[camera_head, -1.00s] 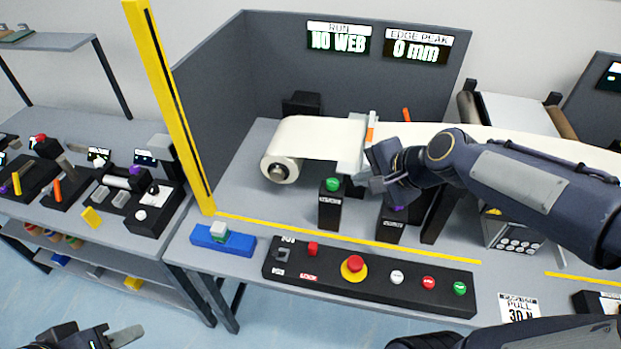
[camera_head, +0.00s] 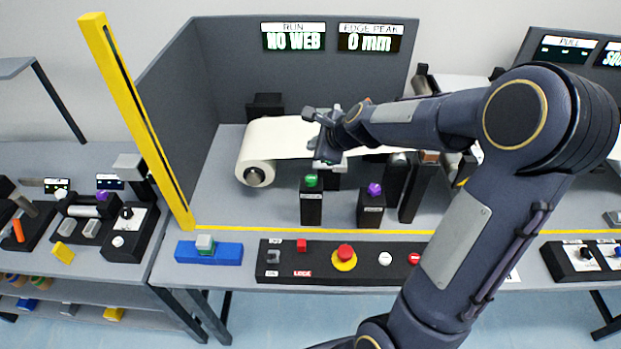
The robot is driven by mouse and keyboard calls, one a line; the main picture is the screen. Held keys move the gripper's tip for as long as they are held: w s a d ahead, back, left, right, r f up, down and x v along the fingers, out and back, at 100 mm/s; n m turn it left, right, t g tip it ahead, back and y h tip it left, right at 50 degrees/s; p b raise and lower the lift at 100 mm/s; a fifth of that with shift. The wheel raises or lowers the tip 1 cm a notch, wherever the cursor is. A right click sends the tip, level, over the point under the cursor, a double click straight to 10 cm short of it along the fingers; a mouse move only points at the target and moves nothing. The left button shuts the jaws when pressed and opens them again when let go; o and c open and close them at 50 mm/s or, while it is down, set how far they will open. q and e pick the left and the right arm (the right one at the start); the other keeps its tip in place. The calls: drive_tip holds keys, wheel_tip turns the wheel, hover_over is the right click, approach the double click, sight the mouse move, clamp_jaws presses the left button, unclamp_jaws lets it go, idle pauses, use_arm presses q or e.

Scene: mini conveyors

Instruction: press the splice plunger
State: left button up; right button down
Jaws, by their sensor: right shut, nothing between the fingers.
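Two black posts stand near the front of the machine bed. One (camera_head: 311,207) has a green knob (camera_head: 311,180) on top, the other (camera_head: 371,210) a purple knob (camera_head: 375,190). Their small labels are too blurred to tell which is the splice plunger. My right gripper (camera_head: 325,152) is shut and empty, above and behind the green knob, apart from both knobs. It overlaps the white web and hides most of the white splice bar behind it. My left gripper is out of view.
A white roll (camera_head: 256,172) feeds web to the right. A black button panel (camera_head: 325,270) with a red emergency button (camera_head: 344,252) lies in front. A blue block (camera_head: 208,253) is at its left. A yellow post (camera_head: 135,120) stands at the left edge. My right arm covers the right side.

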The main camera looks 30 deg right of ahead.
drive_tip(key=b, duration=0.7)
hover_over(310, 177)
drive_tip(key=s, duration=0.2)
drive_tip(key=f, duration=0.7)
drive_tip(key=shift+w+d+f, duration=0.15)
drive_tip(key=shift+d+f, duration=0.05)
drive_tip(key=shift+f, duration=0.05)
drive_tip(key=shift+f+b, duration=0.55)
drive_tip(key=shift+b, duration=0.05)
drive_tip(key=shift+f, duration=0.1)
drive_tip(key=shift+f+b, duration=0.3)
drive_tip(key=shift+f+b, duration=0.75)
drive_tip(key=shift+f, duration=0.1)
idle(0.9)
idle(0.4)
drive_tip(key=shift+r+p, duration=1.25)
